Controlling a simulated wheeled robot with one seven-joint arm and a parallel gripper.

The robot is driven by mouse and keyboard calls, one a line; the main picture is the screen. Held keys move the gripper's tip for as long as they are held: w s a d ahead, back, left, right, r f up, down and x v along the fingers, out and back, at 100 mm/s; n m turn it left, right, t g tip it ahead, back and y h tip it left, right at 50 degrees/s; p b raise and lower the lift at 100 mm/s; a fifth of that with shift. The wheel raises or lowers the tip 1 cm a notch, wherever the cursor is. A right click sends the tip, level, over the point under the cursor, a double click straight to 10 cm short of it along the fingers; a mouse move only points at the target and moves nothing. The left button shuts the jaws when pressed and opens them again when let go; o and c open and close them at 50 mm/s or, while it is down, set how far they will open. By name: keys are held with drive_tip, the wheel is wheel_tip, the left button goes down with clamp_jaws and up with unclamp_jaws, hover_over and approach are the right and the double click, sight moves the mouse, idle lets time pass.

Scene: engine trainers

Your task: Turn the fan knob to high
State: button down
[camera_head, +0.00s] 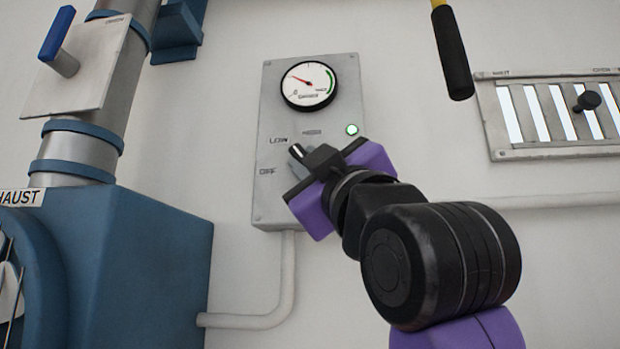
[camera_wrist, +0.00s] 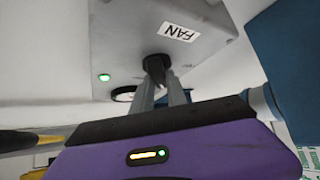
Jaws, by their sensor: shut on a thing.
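The grey fan control box (camera_head: 265,205) is fixed to the white wall, marked low, high and off around its knob. The fan knob (camera_head: 297,151) is black with a white line and is partly hidden by my gripper; its line points up and left, near the low mark. My gripper (camera_head: 302,167) is shut on the knob. In the wrist view, the two grey fingers of my gripper (camera_wrist: 163,84) close on the dark knob (camera_wrist: 156,66), below the FAN label (camera_wrist: 180,32). A round gauge (camera_head: 309,86) has its red needle toward the left, and a green lamp (camera_head: 352,130) is lit.
A blue exhaust housing (camera_head: 150,262) with a pipe and a blue-handled lever (camera_head: 60,42) stands at left. A slatted vent (camera_head: 545,115) with a black knob is at right. A black-gripped yellow handle (camera_head: 453,55) hangs at upper right. A conduit (camera_head: 288,270) runs below the box.

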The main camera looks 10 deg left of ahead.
drive_tip(key=shift+w+a+f+m+t+h+b, duration=0.1)
drive_tip(key=shift+m+t+h+b, duration=0.65)
drive_tip(key=shift+m+h, duration=1.55)
drive_tip(key=shift+s+a+f+m+t+h+b, duration=0.1)
drive_tip(key=shift+m+t+h+b, duration=0.2)
drive_tip(key=shift+m+t+h, duration=1.4)
drive_tip(key=shift+w+a+f+m+t+h+b, duration=0.1)
drive_tip(key=shift+m+t+h+b, duration=0.3)
drive_tip(key=shift+m+h, duration=2.5)
drive_tip(key=shift+r+m, duration=0.1)
drive_tip(key=shift+m, duration=1)
drive_tip(key=c, duration=1.3)
unclamp_jaws()
drive_tip(key=shift+d, duration=0.1)
